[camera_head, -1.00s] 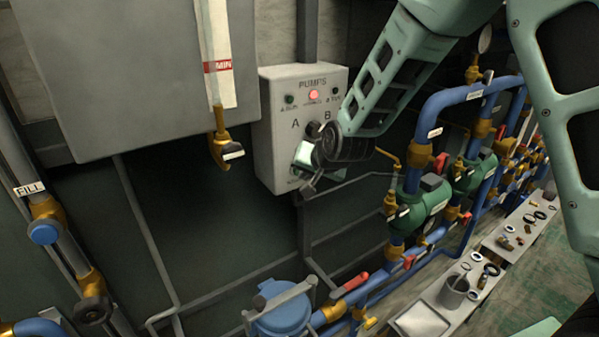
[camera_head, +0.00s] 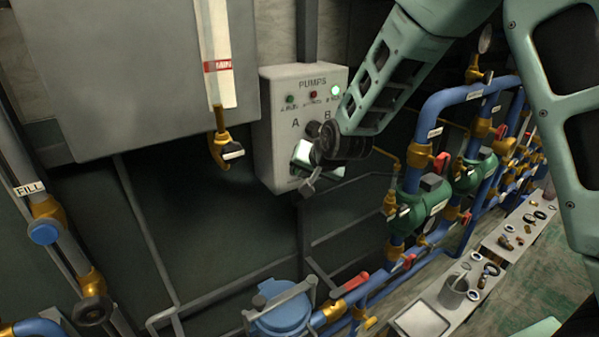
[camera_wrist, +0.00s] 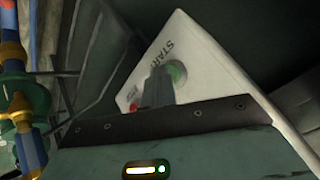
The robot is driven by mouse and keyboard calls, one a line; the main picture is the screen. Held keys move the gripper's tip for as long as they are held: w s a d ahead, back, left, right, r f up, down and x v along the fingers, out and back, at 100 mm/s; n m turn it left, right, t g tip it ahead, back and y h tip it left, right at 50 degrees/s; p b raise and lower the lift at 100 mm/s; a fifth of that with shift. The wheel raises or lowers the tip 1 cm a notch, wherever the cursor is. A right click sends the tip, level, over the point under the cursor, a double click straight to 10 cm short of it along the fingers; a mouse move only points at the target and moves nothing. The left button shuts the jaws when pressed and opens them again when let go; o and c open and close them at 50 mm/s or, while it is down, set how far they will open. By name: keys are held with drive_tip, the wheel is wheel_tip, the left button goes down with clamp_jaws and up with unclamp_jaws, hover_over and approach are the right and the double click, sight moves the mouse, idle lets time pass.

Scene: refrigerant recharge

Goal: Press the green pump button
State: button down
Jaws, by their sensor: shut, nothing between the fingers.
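The grey pump panel (camera_head: 285,90), marked PUMPS, A and B, hangs on the wall in the head view. In the wrist view its pale face (camera_wrist: 215,75) shows a green button (camera_wrist: 177,71) beside the word START and a red button (camera_wrist: 133,107) lower left. My gripper (camera_head: 307,188) is shut and empty at the panel's lower part. In the wrist view its grey fingers (camera_wrist: 158,80) reach to the green button and partly cover it. I cannot tell whether they touch it. The panel's right indicator light (camera_head: 335,90) glows green; the middle one (camera_head: 313,95) is dull red.
A large grey tank (camera_head: 130,70) with a sight tube and brass valve (camera_head: 220,145) is left of the panel. Blue pipes with green pumps (camera_head: 425,200) stand to the right. A bench (camera_head: 420,320) with loose parts is at lower right.

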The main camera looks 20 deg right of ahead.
drive_tip(key=shift+s+d+b, duration=0.25)
drive_tip(key=shift+s+b, duration=0.05)
drive_tip(key=shift+s, duration=0.45)
drive_tip(key=s, duration=0.1)
drive_tip(key=s+d+b, duration=0.1)
drive_tip(key=s, duration=0.2)
drive_tip(key=shift+s+d+b, duration=0.25)
drive_tip(key=shift+s+b, duration=0.05)
drive_tip(key=shift+s, duration=0.1)
idle(0.4)
drive_tip(key=s+a+n+g, duration=0.2)
drive_tip(key=s+n+g, duration=0.1)
drive_tip(key=s, duration=0.7)
drive_tip(key=s+a+r+n+g, duration=0.1)
drive_tip(key=s+n, duration=0.4)
drive_tip(key=s, duration=0.6)
drive_tip(key=s+a+r+n+g+h, duration=0.1)
drive_tip(key=s+a+n+g, duration=0.3)
drive_tip(key=s, duration=0.6)
drive_tip(key=shift+s+r+n+g, duration=0.2)
drive_tip(key=shift+n+g, duration=0.1)
drive_tip(key=shift+n, duration=0.1)
